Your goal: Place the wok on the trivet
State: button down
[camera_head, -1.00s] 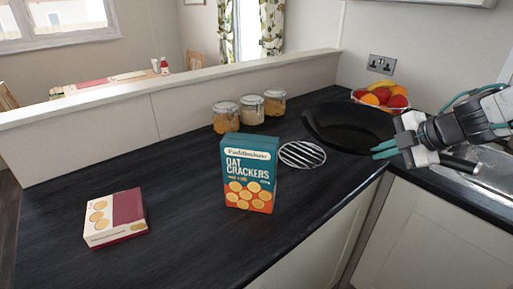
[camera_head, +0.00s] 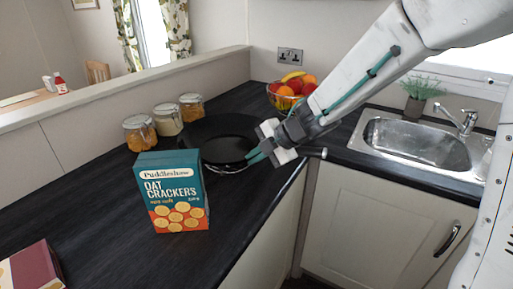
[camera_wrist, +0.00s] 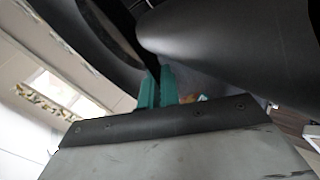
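The black wok (camera_head: 222,137) is over the wire trivet (camera_head: 230,169), right behind the cracker box. Only the near rim of the trivet shows below the wok; I cannot tell whether they touch. My gripper (camera_head: 262,154) is at the right side of the wok, its teal fingers closed around the handle. The handle's end (camera_head: 315,152) sticks out beyond the gripper to the right. In the wrist view, the teal fingers (camera_wrist: 156,88) are close together with dark wok parts around them.
The oat crackers box (camera_head: 172,192) stands close in front of the wok. Several glass jars (camera_head: 168,120) stand behind left, and a fruit bowl (camera_head: 288,97) behind right. A sink (camera_head: 418,145) is at the right. A flat box (camera_head: 32,270) lies at the front left.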

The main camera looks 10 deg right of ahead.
jog(key=shift+f, duration=1.35)
jog(key=c, duration=2)
grip_release()
jog(key=shift+d+f, duration=0.1)
jog(key=shift+f, duration=0.15)
jog(key=shift+c, duration=0.2)
jog(key=o, duration=0.4)
